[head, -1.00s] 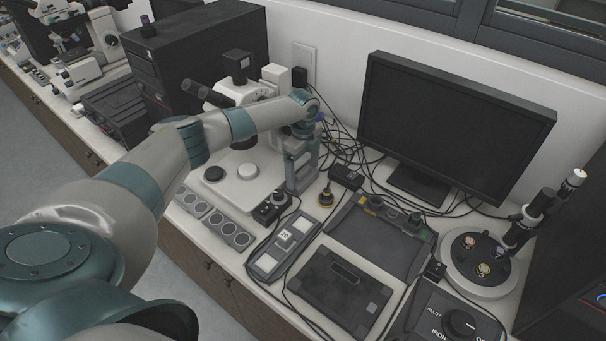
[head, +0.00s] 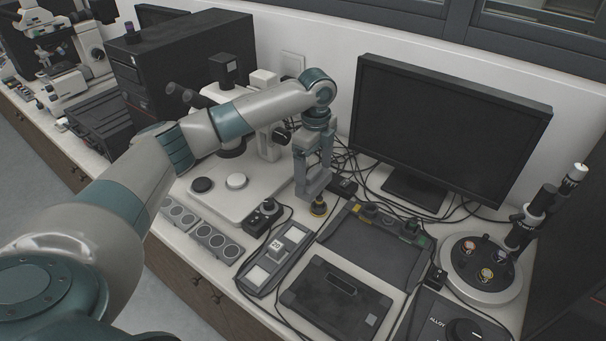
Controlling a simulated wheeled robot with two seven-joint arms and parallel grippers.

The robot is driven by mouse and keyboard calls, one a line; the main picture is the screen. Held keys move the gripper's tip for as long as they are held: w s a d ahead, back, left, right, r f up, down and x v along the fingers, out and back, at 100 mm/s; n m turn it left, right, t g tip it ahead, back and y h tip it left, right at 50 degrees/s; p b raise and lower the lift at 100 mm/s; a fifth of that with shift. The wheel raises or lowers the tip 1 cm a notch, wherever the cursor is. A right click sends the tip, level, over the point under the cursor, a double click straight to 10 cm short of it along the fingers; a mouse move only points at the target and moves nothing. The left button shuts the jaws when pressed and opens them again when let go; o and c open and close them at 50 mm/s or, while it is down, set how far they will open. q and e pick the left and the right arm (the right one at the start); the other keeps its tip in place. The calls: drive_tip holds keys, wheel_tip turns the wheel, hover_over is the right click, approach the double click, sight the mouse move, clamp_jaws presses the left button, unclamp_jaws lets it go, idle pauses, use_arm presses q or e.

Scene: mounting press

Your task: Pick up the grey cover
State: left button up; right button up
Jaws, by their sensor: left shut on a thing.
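My left gripper (head: 314,182) is right of the microscope's white base, its fingers pointing down. It is shut on a small grey piece between its fingertips, which I take to be the grey cover; it blends with the grey fingers, so its outline is hard to make out. My right gripper is not in view.
The microscope base (head: 212,205) stands left of the gripper, a monitor (head: 450,135) behind to the right. Black cables run behind it. A dark tray (head: 370,245), a dark box (head: 335,300) and a round holder with coloured pieces (head: 450,268) lie to the right.

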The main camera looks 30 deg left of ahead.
sight(320, 183)
use_arm(q)
drive_tip(key=shift+s+d+r, duration=0.25)
drive_tip(key=shift+d+r, duration=0.15)
drive_tip(key=shift+d, duration=0.2)
drive_tip(key=shift+s+d+r, duration=0.2)
drive_tip(key=shift+d+r, duration=0.15)
drive_tip(key=shift+d, duration=0.25)
drive_tip(key=s+d+n+b, duration=0.1)
drive_tip(key=s+d+n, duration=0.4)
drive_tip(key=s+n, duration=0.4)
drive_tip(key=s+d+n+b, duration=0.1)
drive_tip(key=s+d+n, duration=0.5)
drive_tip(key=s+n, duration=0.3)
drive_tip(key=shift+s+f+n+b, duration=0.15)
drive_tip(key=shift+s+n+b, duration=0.2)
drive_tip(key=shift+s, duration=0.3)
